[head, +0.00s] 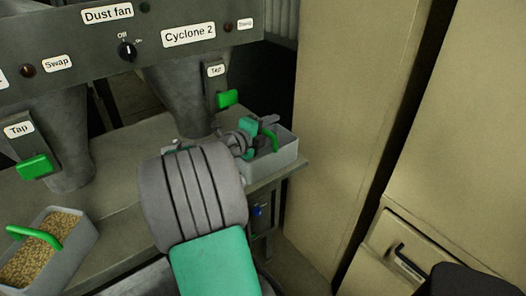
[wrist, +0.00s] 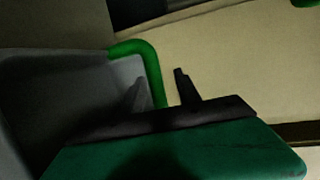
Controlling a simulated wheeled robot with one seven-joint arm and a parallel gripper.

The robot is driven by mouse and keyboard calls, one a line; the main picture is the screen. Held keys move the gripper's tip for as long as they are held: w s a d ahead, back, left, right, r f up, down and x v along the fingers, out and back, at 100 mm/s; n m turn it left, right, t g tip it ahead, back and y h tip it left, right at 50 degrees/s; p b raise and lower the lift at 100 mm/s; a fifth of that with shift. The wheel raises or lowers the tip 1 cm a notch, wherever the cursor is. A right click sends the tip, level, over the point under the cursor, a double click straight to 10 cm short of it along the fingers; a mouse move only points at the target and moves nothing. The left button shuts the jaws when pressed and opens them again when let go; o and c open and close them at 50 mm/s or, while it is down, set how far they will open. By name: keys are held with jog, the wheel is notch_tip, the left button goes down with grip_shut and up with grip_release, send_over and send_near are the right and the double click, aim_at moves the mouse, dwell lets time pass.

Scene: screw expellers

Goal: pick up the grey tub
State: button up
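A grey tub (head: 280,160) with a green handle (head: 270,138) stands at the right end of the bench, under the Cyclone 2 outlet. My gripper (head: 261,136) is at this handle, above the tub. In the wrist view the tub (wrist: 55,75) fills the left side and its visible inside looks empty. The green handle (wrist: 152,65) passes between the two dark fingers of my gripper (wrist: 162,88). The fingers stand apart, with a clear gap between the handle and the right finger. Part of the tub is hidden by my arm and gripper.
Another grey tub (head: 81,246), filled with grain and with a green handle, sits at the lower left. Metal outlets with green tap levers (head: 228,98) hang above the bench (head: 120,208). A beige cabinet (head: 345,110) stands close to the right of the bench.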

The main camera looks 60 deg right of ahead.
grip_shut()
dwell(0.3)
dwell(1.1)
